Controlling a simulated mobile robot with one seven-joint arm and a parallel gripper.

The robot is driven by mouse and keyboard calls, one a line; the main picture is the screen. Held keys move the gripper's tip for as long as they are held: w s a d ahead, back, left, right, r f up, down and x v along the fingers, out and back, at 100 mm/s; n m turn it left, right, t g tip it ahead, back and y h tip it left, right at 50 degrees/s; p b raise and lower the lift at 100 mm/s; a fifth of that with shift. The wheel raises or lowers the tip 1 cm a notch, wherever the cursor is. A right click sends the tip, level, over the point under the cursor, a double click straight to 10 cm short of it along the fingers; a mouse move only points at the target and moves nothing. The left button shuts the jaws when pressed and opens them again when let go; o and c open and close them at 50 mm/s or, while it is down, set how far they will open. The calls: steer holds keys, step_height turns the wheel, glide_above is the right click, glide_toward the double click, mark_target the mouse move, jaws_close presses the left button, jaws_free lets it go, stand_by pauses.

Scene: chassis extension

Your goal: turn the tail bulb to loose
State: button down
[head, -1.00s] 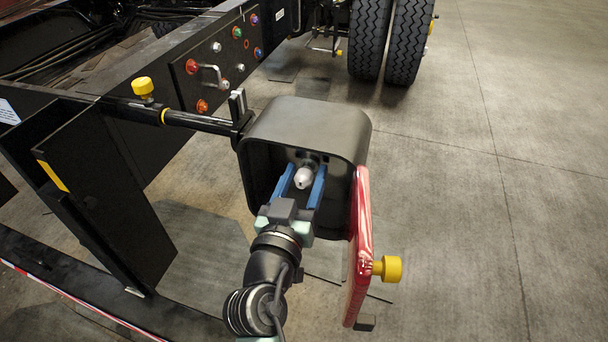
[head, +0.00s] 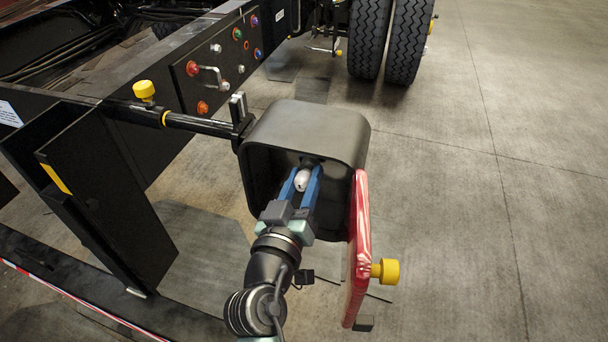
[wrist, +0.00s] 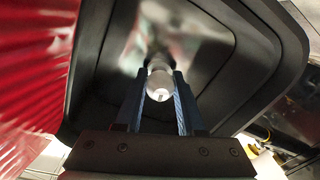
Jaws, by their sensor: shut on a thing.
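The tail bulb (head: 302,181) is a small pale bulb inside the black lamp housing (head: 312,122). It also shows in the wrist view (wrist: 160,84), in front of a shiny reflector. My gripper (head: 305,184) reaches into the open housing, its two blue fingers on either side of the bulb. In the wrist view my gripper (wrist: 160,90) is shut on the bulb, with the fingertips against its sides. The socket behind the bulb is mostly hidden. The red lens cover (head: 358,250) hangs open on the housing's right side, with a yellow knob (head: 386,271) on it.
A black bar (head: 195,122) joins the housing to the chassis and carries another yellow knob (head: 144,90). A panel (head: 218,62) with coloured buttons is behind it. Tyres (head: 385,40) stand at the back. The floor to the right is clear.

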steer(key=n+p, duration=0.1)
steer(key=n, duration=0.2)
steer(key=shift+r+n, duration=0.1)
steer(key=shift+n, duration=0.2)
steer(key=shift+n+p, duration=0.9)
steer(key=shift+n, duration=0.8)
steer(key=c, duration=0.5)
jaws_free()
steer(key=shift+a+b+v, duration=0.2)
steer(key=shift+b+v, duration=0.25)
steer(key=shift+v, duration=6.1)
steer(key=shift+w, duration=0.15)
